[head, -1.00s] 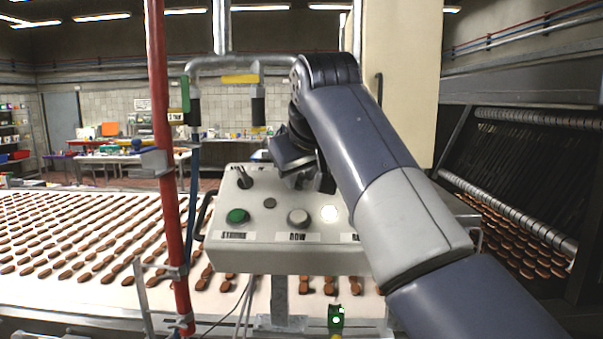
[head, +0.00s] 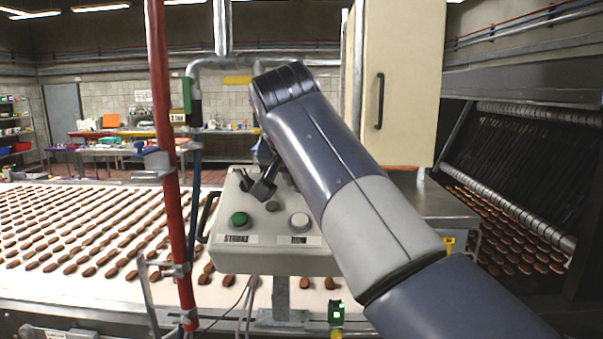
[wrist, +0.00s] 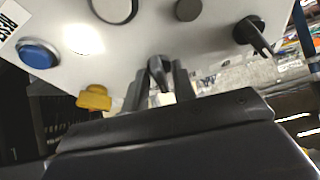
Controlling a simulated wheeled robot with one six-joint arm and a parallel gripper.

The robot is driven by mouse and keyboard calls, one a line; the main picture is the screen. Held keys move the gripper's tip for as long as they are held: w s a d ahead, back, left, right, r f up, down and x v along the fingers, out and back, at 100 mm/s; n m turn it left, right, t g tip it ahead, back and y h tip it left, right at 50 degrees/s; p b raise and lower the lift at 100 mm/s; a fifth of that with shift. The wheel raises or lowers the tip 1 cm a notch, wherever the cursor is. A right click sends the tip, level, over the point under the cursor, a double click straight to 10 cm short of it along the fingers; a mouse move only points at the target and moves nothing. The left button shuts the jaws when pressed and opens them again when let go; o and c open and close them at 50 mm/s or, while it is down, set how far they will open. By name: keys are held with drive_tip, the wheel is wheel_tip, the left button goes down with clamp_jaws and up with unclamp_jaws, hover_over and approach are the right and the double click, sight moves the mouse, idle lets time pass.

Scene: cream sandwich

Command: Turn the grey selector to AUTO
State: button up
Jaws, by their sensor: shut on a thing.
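The control box (head: 265,262) is a light grey panel on a post. In the wrist view my gripper (wrist: 162,88) is shut on a dark grey knob, the grey selector (wrist: 157,70), near the panel's edge. The fingers stand on both sides of it and hide part of it. In the head view my arm covers the selector, and only part of my gripper (head: 264,188) shows over the panel's upper left. I cannot read an AUTO mark or tell where the selector points.
A black selector (wrist: 247,32), a small dark button (wrist: 188,9), a bright lamp (wrist: 83,39) and a blue button (wrist: 38,54) sit on the panel. A green button (head: 240,219) and a whitish button (head: 300,222) are at its front. A red pole (head: 168,150) stands left.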

drive_tip(key=shift+a+m+h, duration=0.1)
drive_tip(key=shift+m+h, duration=0.5)
drive_tip(key=shift+m, duration=1.6)
drive_tip(key=shift+g, duration=0.3)
drive_tip(key=o, duration=0.6)
drive_tip(key=shift+w, duration=0.1)
drive_tip(key=shift+o, duration=0.2)
drive_tip(key=shift+r, duration=0.1)
drive_tip(key=v, duration=1)
drive_tip(key=shift+s+r, duration=0.2)
drive_tip(key=shift+s, duration=0.15)
drive_tip(key=shift+a, duration=0.15)
